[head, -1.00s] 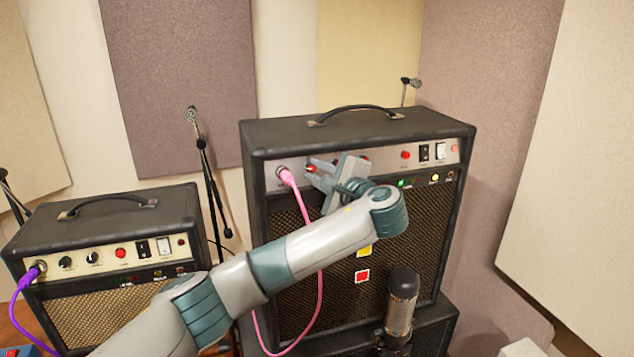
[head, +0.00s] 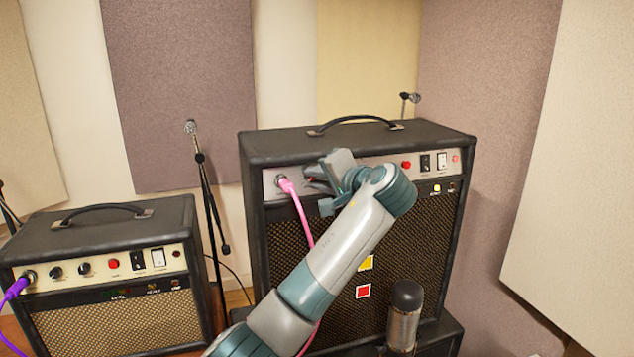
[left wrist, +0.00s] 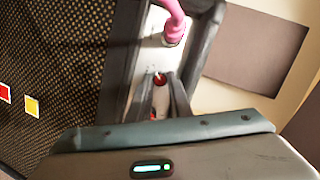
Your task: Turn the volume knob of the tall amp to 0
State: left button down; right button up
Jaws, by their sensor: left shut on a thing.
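The tall amp (head: 362,145) stands right of centre in the head view, with a light control panel along its upper front. My left gripper (head: 318,180) is at the left part of this panel, just right of the pink cable's plug (head: 285,186). In the left wrist view my left gripper (left wrist: 161,90) has its fingers closed around a small knob with a red face (left wrist: 160,79), beside the pink plug (left wrist: 173,36). My gripper and wrist hide the knob in the head view, and its pointer cannot be read. My right gripper is not in view.
A smaller amp (head: 100,228) with a purple cable (head: 14,288) stands at the left. A microphone (head: 405,312) stands before the tall amp's lower right. A mic stand (head: 207,185) is between the amps. The tall amp's red button (head: 406,165) and switches lie right of my gripper.

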pick_arm(q)
jog(key=shift+f+n, duration=0.15)
jog(key=shift+n, duration=0.15)
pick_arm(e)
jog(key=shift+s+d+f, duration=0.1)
pick_arm(q)
jog(key=c, duration=1.6)
grip_release()
jog(key=shift+r, duration=0.4)
